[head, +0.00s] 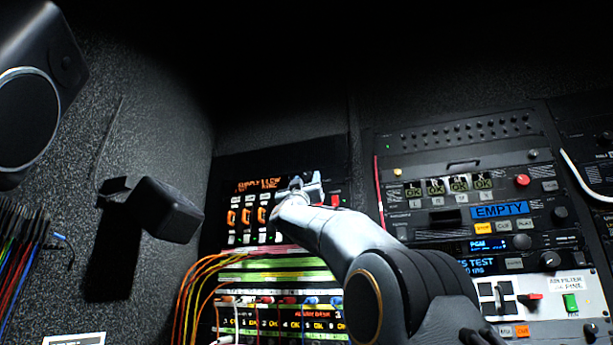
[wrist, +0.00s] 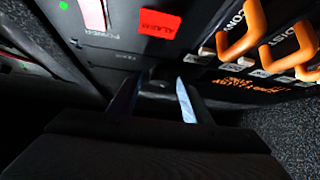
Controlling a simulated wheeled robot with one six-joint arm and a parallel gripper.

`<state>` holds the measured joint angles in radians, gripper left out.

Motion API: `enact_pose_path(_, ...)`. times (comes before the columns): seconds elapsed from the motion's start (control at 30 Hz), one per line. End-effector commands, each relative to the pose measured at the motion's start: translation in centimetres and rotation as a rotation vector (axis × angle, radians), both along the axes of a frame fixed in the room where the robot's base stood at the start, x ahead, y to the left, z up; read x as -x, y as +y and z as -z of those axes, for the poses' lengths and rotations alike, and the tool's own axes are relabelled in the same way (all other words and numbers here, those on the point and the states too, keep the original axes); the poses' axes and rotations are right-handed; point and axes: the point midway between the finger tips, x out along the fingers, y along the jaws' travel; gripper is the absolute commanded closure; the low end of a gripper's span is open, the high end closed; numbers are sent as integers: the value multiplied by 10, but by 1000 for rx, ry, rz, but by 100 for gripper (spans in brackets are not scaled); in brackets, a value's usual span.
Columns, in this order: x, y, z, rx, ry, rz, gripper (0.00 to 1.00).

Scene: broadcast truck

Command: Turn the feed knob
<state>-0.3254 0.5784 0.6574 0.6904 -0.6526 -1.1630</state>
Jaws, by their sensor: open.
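My gripper (head: 308,186) is at the upper right of the rack panel with the orange breaker handles, and it hides the part of the panel behind it in the head view. In the wrist view my gripper (wrist: 157,92) is open, with one dark finger and one brightly lit finger. A dark, knob-like shape (wrist: 160,84) shows between the fingertips, close to the panel face. I take it for the feed knob, but it is in shadow and its label is too small to read. I cannot tell whether the fingers touch it.
Orange breaker handles (wrist: 240,30) stand out from the panel near my gripper. A red alarm light (wrist: 158,23) is on the same panel. Below, patch cables (head: 190,290) hang in front of the rack. A black box (head: 168,208) juts from the left wall.

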Motion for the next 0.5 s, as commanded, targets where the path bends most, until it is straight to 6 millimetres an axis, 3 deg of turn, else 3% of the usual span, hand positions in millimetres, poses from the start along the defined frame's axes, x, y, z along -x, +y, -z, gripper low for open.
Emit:
enact_pose_path(0.3, -1, 0, 0, 0, 1, 0, 56)
enact_pose_path(0.5, -1, 0, 0, 0, 1, 0, 88)
